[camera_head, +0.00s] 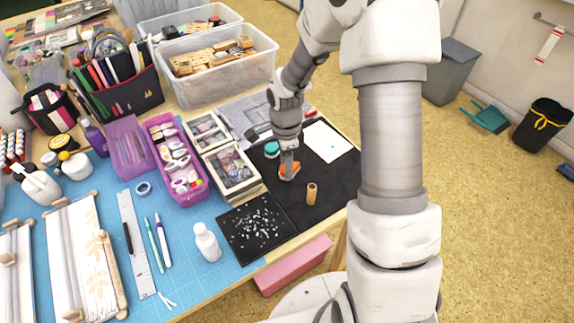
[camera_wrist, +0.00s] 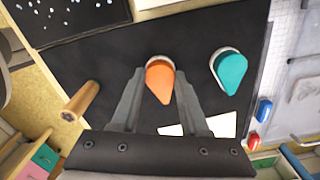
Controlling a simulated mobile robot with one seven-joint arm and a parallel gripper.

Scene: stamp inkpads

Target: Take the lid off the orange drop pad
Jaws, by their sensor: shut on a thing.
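The orange drop pad (camera_head: 289,170) sits on the black mat, its pointed end toward my wrist in the wrist view. Its orange lid (camera_wrist: 160,82) shows from above, with a pale rim showing at its round end. My gripper (camera_wrist: 159,74) is shut on the orange lid, one finger on each side. In the head view my gripper (camera_head: 287,161) comes straight down onto the pad and hides part of it. I cannot tell whether the lid is raised off its base.
A teal drop pad (camera_wrist: 231,74) lies close to the right in the wrist view. A wooden cylinder (camera_head: 311,194) stands on the black mat (camera_head: 334,184). A white sheet (camera_head: 329,141), a compartment box (camera_head: 231,170) and a speckled black sheet (camera_head: 252,226) lie nearby.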

